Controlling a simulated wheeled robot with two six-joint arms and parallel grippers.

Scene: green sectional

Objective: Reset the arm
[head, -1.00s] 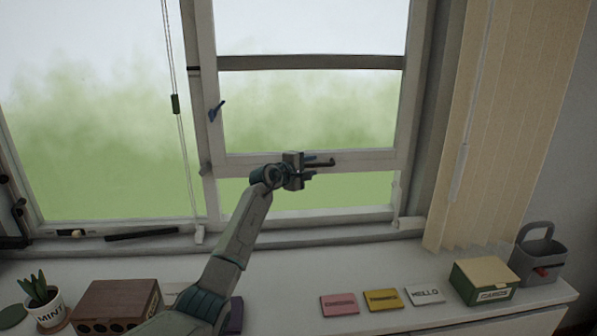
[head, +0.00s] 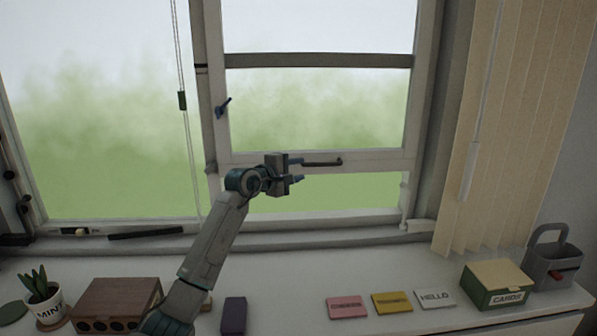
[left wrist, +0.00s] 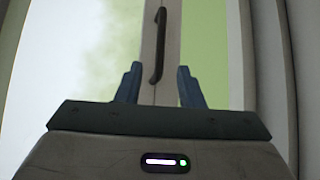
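My left arm reaches up from the bottom of the head view to the window. My left gripper (head: 297,169) is open, its fingers pointing right near the window's lower sash rail. A dark window handle (head: 322,163) sits on that rail, just to the right of the fingers. In the left wrist view the handle (left wrist: 158,48) shows ahead of the two blue fingers (left wrist: 157,88), in line with the gap between them. The fingers stand apart with nothing held. My right gripper is in neither view.
A blue latch (head: 222,107) is on the window frame.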

